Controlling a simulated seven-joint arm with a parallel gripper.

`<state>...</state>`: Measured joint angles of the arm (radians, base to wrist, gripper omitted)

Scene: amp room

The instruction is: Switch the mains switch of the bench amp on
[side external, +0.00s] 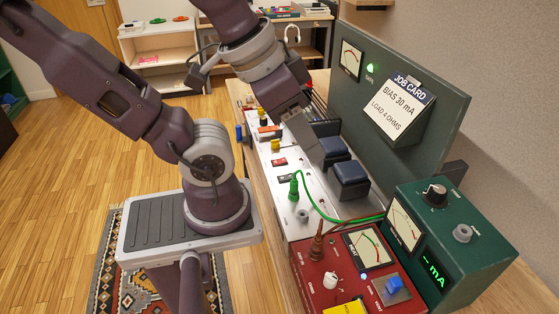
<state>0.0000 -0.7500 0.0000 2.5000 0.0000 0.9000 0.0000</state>
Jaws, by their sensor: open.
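The bench amp is a long silver chassis (272,200) on the bench, with dark blue transformer blocks (350,180) along its right side. Its top carries a small red switch-like part (279,162) and a dark one (284,178) nearer the camera. An orange-topped part (268,131) sits farther back. Labels are too small to read, so I cannot tell which is the mains switch or its position. My gripper (305,145) is open and points down over the amp, between these small parts and the transformers. Its fingertips are partly hard to make out, and contact cannot be judged.
A green plug (293,188) and cable stand on the amp's near end. A red tester (345,262) and a green meter box (450,235) stand nearer the camera. A tall green panel (410,80) with a job card (400,103) rises behind, limiting room at right.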

